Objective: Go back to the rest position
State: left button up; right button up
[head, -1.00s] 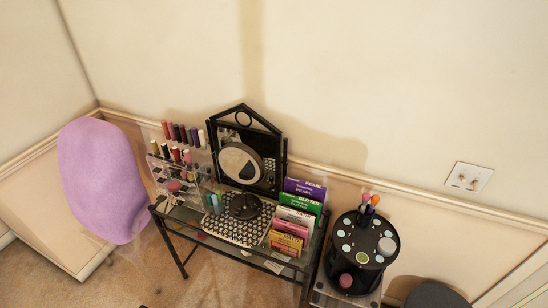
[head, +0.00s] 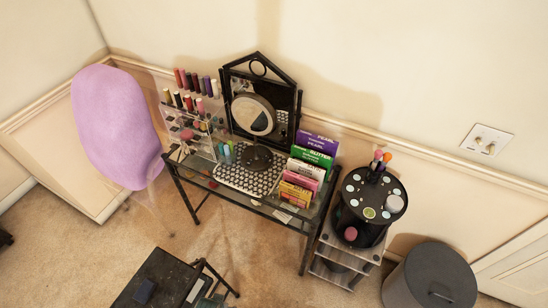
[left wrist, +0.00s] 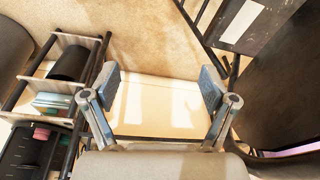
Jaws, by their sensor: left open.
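My left gripper (left wrist: 160,95) shows in the left wrist view, with its two fingers spread wide apart. Nothing is between the fingers; a pale, brightly lit surface and the tan carpet show behind them. Neither gripper shows in the head view. My right gripper is out of sight in both current views.
A glass vanity table (head: 283,217) holds cosmetics and a black-framed mirror (head: 262,95). A black rotating organizer (head: 370,205) stands to its right, then a dark bin (head: 430,280). A purple chair (head: 117,125) is at left. A dark table (head: 160,275) is in front. Carpet (head: 230,250) lies between.

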pick_arm(q)
jog(key=s+f, duration=0.3)
jog(key=f, duration=0.5)
jog(key=s+f, duration=0.3)
jog(key=f, duration=0.4)
jog(key=s+a+f, duration=0.1)
jog(key=s+f, duration=0.4)
jog(key=s, duration=0.2)
jog(key=s+a+f+g, duration=0.1)
jog(key=s+a+f, duration=0.1)
jog(key=s+f, duration=0.4)
jog(key=shift+s+a+g, duration=0.25)
jog(key=shift+s+g, duration=0.05)
jog(key=shift+s, duration=0.55)
